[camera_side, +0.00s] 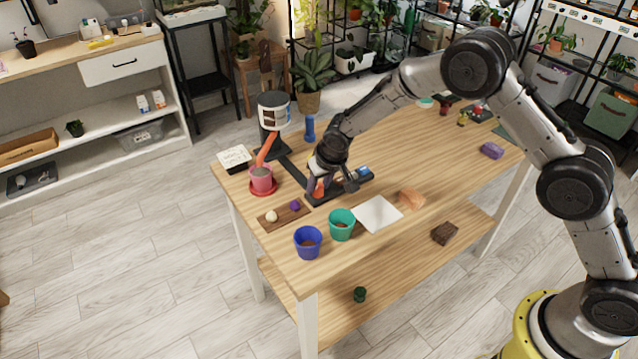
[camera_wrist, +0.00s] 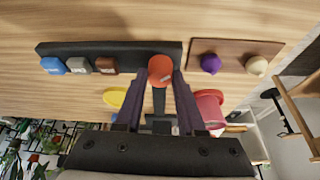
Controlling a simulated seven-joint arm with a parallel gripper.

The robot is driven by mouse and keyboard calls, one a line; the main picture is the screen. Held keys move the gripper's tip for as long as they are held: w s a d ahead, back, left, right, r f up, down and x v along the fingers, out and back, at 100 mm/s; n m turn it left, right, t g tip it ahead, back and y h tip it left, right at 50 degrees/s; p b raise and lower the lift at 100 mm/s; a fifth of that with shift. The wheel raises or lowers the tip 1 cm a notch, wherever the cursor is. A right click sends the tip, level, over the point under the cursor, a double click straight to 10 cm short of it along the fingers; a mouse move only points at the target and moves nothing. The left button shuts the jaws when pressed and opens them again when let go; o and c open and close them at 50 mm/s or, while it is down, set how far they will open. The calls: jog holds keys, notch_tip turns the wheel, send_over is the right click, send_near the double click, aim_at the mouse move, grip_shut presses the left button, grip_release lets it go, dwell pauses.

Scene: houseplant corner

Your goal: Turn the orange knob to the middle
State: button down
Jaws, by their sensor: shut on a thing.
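The orange knob (camera_wrist: 160,67) sits at the right end of a dark control panel (camera_wrist: 130,50) in the wrist view. My gripper (camera_wrist: 161,75) is shut on the knob, with a dark finger on each side of it. In the side view the orange knob (camera_side: 319,188) shows beside my gripper (camera_side: 322,184), low over the panel (camera_side: 324,198). Blue (camera_wrist: 53,66), grey (camera_wrist: 78,65) and brown (camera_wrist: 106,65) pieces sit on the panel's left part. I cannot make out a pointer mark on the knob.
A wooden board (camera_wrist: 235,47) with purple (camera_wrist: 210,63) and beige (camera_wrist: 256,65) knobs lies beside the panel. A pink pot (camera_side: 261,180), a blue pot (camera_side: 308,243), a green pot (camera_side: 341,226) and a white sheet (camera_side: 377,214) are nearby. The table's right half has free room.

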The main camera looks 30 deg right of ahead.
jog(key=shift+n, duration=0.3)
jog(key=n+y, duration=0.1)
jog(key=n, duration=0.3)
jog(key=shift+d+y, duration=0.2)
jog(key=shift+y, duration=0.2)
jog(key=shift+w+n+g+y, duration=0.1)
jog(key=shift+n+g+y, duration=0.3)
jog(key=shift+n, duration=0.85)
jog(key=shift+n+g+y, duration=0.2)
jog(key=shift+n+y, duration=0.3)
jog(key=shift+n, duration=0.75)
jog(key=shift+d, duration=0.1)
jog(key=c, duration=0.5)
grip_release()
jog(key=shift+r, duration=0.1)
jog(key=v, duration=1.3)
jog(key=shift+d+r, duration=0.1)
jog(key=shift+r, duration=0.3)
